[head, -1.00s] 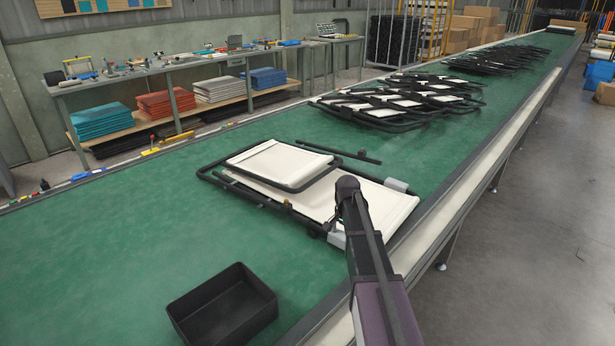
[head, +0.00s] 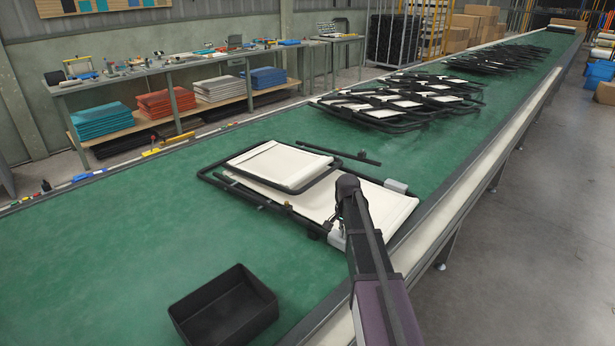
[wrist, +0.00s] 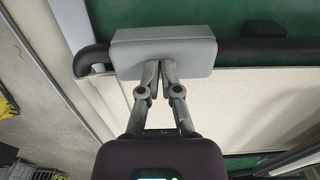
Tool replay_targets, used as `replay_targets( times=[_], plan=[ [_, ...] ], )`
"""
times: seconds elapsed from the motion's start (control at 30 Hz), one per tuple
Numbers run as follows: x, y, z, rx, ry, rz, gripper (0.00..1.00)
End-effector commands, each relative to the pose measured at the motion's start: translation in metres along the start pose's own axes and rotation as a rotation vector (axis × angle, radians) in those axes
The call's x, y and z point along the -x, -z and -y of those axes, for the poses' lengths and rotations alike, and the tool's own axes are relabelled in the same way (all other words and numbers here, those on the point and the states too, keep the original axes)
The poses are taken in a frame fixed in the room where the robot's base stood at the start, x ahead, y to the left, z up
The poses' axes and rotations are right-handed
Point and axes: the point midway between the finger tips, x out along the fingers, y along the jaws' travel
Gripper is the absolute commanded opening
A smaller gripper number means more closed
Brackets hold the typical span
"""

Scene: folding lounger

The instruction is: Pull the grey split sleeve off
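The grey split sleeve (wrist: 190,42) is a pale grey block around a dark tube of the folding lounger (head: 375,197). In the head view, the sleeve (head: 337,241) sits at the lounger's near edge, partly hidden by my arm. My gripper (wrist: 157,68) is at the sleeve, its two fingers nearly together and their tips against its middle. They look closed on a narrow part of it, but the contact itself is hard to see. The tube runs on both sides of the sleeve, with a bend at the left in the wrist view.
Another pale grey block (head: 396,186) is on the lounger's far right corner. A loose dark bar (head: 340,154) lies behind the lounger. An empty black bin (head: 225,305) stands at the front. More folded frames (head: 390,104) lie farther along the green belt.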

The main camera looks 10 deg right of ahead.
Motion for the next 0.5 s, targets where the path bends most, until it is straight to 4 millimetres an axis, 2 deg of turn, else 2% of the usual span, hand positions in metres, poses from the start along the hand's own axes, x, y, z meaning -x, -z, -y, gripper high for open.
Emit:
replay_targets(
  times=[0.5],
  plan=[
    [0.016, 0.001, 0.001, 0.0, 0.004, -0.001, 0.0]
  ],
)
